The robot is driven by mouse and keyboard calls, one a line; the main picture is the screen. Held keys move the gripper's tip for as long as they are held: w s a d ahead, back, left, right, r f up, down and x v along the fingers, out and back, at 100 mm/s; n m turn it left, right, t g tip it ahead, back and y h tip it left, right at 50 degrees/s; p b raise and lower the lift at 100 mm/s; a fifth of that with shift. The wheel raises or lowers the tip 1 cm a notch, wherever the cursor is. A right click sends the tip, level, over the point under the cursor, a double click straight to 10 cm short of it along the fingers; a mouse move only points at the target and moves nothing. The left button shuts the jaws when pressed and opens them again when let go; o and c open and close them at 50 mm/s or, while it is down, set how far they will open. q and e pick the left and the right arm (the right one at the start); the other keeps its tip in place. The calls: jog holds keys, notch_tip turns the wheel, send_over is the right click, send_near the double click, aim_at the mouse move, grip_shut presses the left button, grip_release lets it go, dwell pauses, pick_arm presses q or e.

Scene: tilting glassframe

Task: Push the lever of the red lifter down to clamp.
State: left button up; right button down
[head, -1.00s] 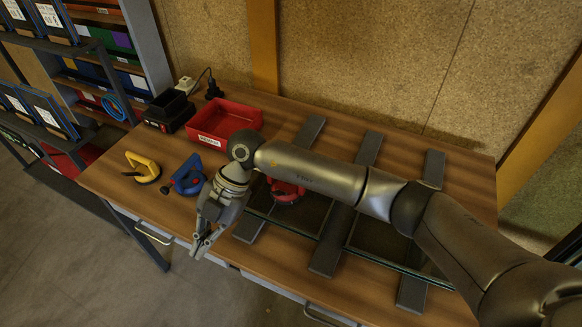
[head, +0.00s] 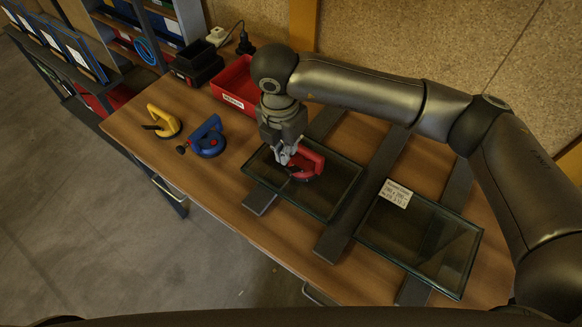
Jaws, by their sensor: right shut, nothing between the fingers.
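The red lifter (head: 310,164) stands on the left glass pane (head: 335,200), near its back left part. My right gripper (head: 286,160) points down at the left side of the red lifter, with its fingers shut and nothing held. The fingertips overlap the lifter's left end in the picture; I cannot tell whether they touch it. The lifter's lever is partly hidden by the fingers, so its position is unclear. My left gripper is not in view.
A blue lifter (head: 207,141) and a yellow lifter (head: 164,121) stand on the table's left part. A red bin (head: 236,84) is behind, partly hidden by my right arm. Dark bars (head: 333,244) support the panes. A second glass pane (head: 422,242) with a label lies at right.

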aim_at(288, 170)
jog(key=f+b, duration=0.1)
jog(key=f, duration=0.1)
jog(key=f+b, duration=0.1)
jog(key=f, duration=0.1)
jog(key=f+b, duration=0.1)
jog(key=f, duration=0.2)
jog(key=shift+w+d, duration=0.3)
jog(key=shift+w, duration=0.05)
notch_tip(288, 170, down, 4)
jog(key=b, duration=0.4)
jog(key=shift+f, duration=0.2)
jog(key=shift+r, duration=0.25)
jog(key=shift+s+a+r, duration=0.3)
jog(key=shift+s+a, duration=0.2)
jog(key=shift+s, duration=0.15)
jog(key=shift+s+a+r, duration=0.25)
jog(key=shift+s+a, duration=0.2)
jog(key=shift+s, duration=0.15)
